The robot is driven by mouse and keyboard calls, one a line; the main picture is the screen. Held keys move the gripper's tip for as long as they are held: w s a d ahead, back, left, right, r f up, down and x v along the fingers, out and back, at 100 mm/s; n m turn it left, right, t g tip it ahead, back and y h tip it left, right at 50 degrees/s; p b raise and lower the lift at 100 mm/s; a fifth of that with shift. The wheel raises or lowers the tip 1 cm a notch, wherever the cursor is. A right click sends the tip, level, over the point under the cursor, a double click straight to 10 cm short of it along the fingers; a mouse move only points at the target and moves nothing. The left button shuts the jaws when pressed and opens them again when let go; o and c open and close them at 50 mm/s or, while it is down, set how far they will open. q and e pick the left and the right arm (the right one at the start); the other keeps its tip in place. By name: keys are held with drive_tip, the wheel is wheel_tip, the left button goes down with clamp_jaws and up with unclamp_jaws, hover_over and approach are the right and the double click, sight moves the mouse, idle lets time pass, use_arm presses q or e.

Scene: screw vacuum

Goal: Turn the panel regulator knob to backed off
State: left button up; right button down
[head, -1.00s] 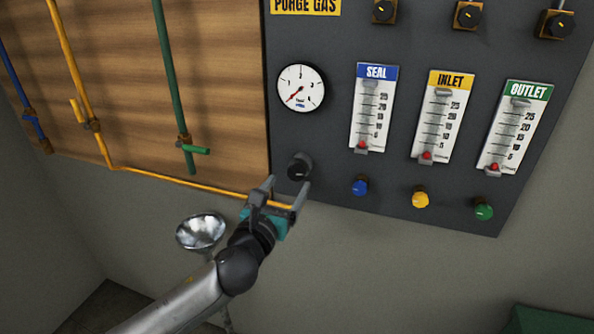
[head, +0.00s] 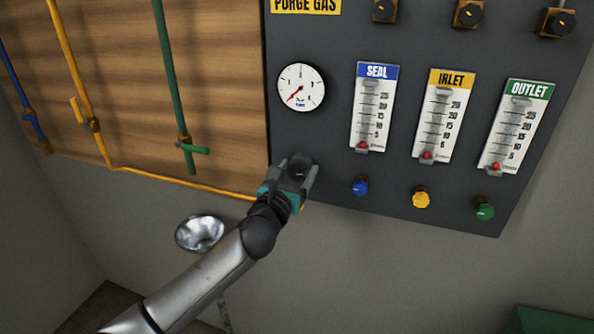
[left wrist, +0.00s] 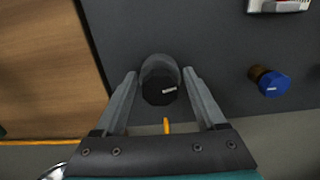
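The panel regulator knob (head: 300,166) is a black round knob on the dark purge gas panel, below the pressure gauge (head: 301,88). The gauge's red needle points to the lower left. My left gripper (head: 296,172) is at the knob, with its fingers open on either side of it. In the left wrist view the knob (left wrist: 159,82) sits between the two fingertips of the left gripper (left wrist: 159,80), with a pale mark on its face. A gap shows on each side, so the fingers do not appear to touch it. My right gripper is not in view.
Blue (head: 360,187), yellow (head: 420,199) and green (head: 485,210) knobs sit to the right, under the SEAL, INLET and OUTLET flow meters. A yellow pipe (head: 180,182) runs left of the panel. A silver bowl (head: 200,233) is below it.

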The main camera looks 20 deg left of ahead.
use_arm(q)
clamp_jaws()
idle(0.3)
drive_tip(key=shift+n, duration=0.3)
